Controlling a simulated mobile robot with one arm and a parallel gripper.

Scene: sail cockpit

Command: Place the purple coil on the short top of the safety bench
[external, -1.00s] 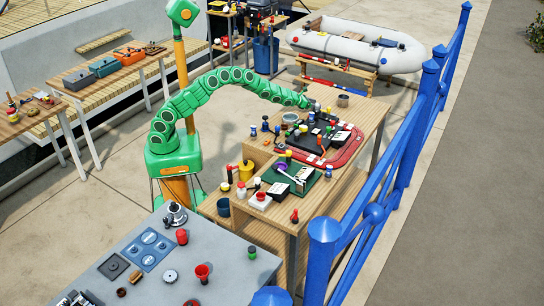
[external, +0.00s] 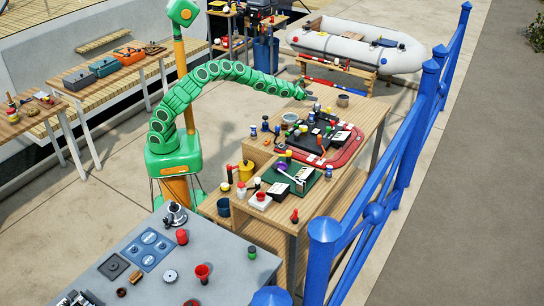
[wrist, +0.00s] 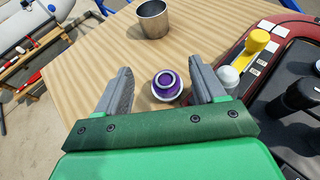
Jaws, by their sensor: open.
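The purple coil (wrist: 166,84) shows in the wrist view as purple and pale rings, low between the two grey fingers. It appears to lie on the bare wooden top (wrist: 75,60). My gripper (wrist: 160,70) is open around it in the picture, with visible room on both sides; I cannot tell its height above the coil. In the external view my gripper (external: 311,97) is over the far end of the wooden table (external: 372,112), and the coil cannot be made out there. I cannot tell which surface is the short top of the safety bench.
A metal cup (wrist: 152,18) stands beyond the coil; it also shows in the external view (external: 343,100). A red-edged tray (wrist: 238,48) with knobbed items is close on the right. A blue railing (external: 385,185) runs along the table's right side.

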